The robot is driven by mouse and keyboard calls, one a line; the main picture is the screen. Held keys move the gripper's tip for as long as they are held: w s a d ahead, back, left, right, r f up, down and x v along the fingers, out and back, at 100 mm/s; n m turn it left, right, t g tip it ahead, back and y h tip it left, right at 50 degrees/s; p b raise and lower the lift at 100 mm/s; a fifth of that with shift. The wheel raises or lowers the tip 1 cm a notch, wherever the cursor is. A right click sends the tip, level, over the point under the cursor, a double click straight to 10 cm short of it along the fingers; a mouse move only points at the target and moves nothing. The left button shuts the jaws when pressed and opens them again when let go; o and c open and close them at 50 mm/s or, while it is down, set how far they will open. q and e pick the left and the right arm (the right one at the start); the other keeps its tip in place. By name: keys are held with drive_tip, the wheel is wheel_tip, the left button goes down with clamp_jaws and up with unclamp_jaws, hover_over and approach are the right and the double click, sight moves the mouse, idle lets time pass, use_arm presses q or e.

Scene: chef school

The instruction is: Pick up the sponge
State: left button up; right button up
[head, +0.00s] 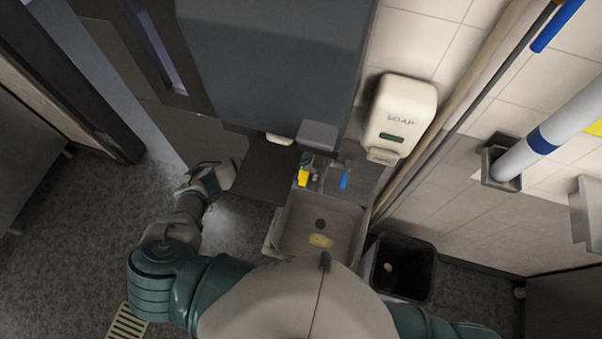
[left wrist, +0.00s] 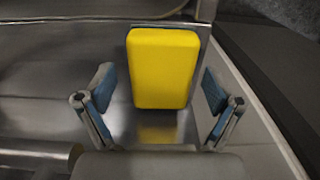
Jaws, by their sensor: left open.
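A bright yellow block, the sponge (left wrist: 164,66), stands on a shiny metal surface in the left wrist view, with its reflection below it. In the head view, a small yellow block (head: 303,177) on the ledge behind the sink looks like the same sponge. My left gripper (head: 222,175) is left of the sink in the head view, apart from the sponge. In the left wrist view its two blue-padded fingers (left wrist: 158,88) are open, one on each side of the sponge's lower part in the picture, with nothing held. My right gripper is not visible.
The metal sink (head: 287,238) has a dull yellow patch (head: 321,240) inside, too small to identify. A blue item (head: 344,178) lies right of the sponge. A soap dispenser (head: 401,112) hangs on the tiled wall. A dark bin (head: 408,291) stands right of the sink.

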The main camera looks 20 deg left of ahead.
sight(301, 173)
use_arm(q)
drive_tip(key=shift+d+f, duration=0.1)
drive_tip(key=shift+d, duration=0.1)
drive_tip(key=c, duration=0.5)
drive_tip(key=shift+a, duration=0.35)
drive_tip(key=c, duration=0.6)
drive_tip(key=shift+a, duration=0.2)
drive_tip(key=shift+c, duration=0.2)
drive_tip(key=shift+d+r, duration=0.25)
drive_tip(key=r, duration=0.3)
drive_tip(key=shift+s+b, duration=0.2)
drive_tip(key=shift+b, duration=0.15)
drive_tip(key=s+a, duration=0.4)
drive_tip(key=s, duration=0.2)
drive_tip(key=s+a+r+b, duration=0.1)
drive_tip(key=s+a, duration=0.3)
drive_tip(key=s, duration=0.3)
drive_tip(key=shift+s+r, duration=0.15)
drive_tip(key=shift+r, duration=0.1)
